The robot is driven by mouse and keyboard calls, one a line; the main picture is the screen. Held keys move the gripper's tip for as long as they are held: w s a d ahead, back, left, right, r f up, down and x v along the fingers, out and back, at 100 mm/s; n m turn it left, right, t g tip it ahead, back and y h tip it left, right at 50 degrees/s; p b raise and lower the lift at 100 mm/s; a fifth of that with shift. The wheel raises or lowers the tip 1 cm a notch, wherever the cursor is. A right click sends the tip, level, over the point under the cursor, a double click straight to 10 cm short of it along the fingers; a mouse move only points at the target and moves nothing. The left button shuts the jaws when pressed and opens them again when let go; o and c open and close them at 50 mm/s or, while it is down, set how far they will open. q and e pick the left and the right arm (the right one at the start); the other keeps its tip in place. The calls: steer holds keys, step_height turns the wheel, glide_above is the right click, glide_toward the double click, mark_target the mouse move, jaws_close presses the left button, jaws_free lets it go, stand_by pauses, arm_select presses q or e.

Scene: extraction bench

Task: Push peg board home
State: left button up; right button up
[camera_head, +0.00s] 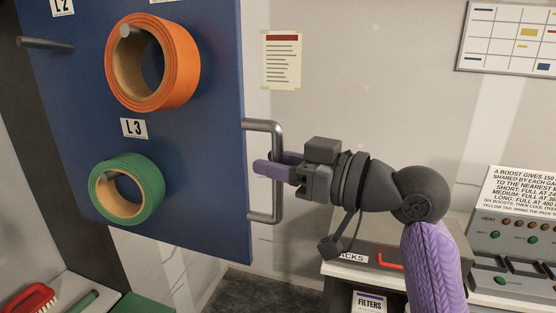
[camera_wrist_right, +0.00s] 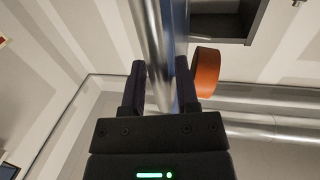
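The peg board (camera_head: 75,130) is a blue upright panel at the left of the head view, with a grey metal handle (camera_head: 277,207) on its right edge. My right gripper (camera_head: 268,165) reaches in from the right at the handle's upright bar. In the wrist view the bar (camera_wrist_right: 153,35) runs down between the two dark fingers (camera_wrist_right: 160,90), which stand apart on either side with a visible gap on the left. The right finger is close to the bar; contact is unclear. My left gripper is not in view.
Orange (camera_head: 183,65) and green (camera_head: 150,190) rolls hang on the board's pegs. A control box (camera_head: 515,240) stands on a bench at the right. A red brush (camera_head: 30,298) lies on a surface at the lower left. Dark floor shows below the board.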

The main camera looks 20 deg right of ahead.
jaws_close()
stand_by(1.1)
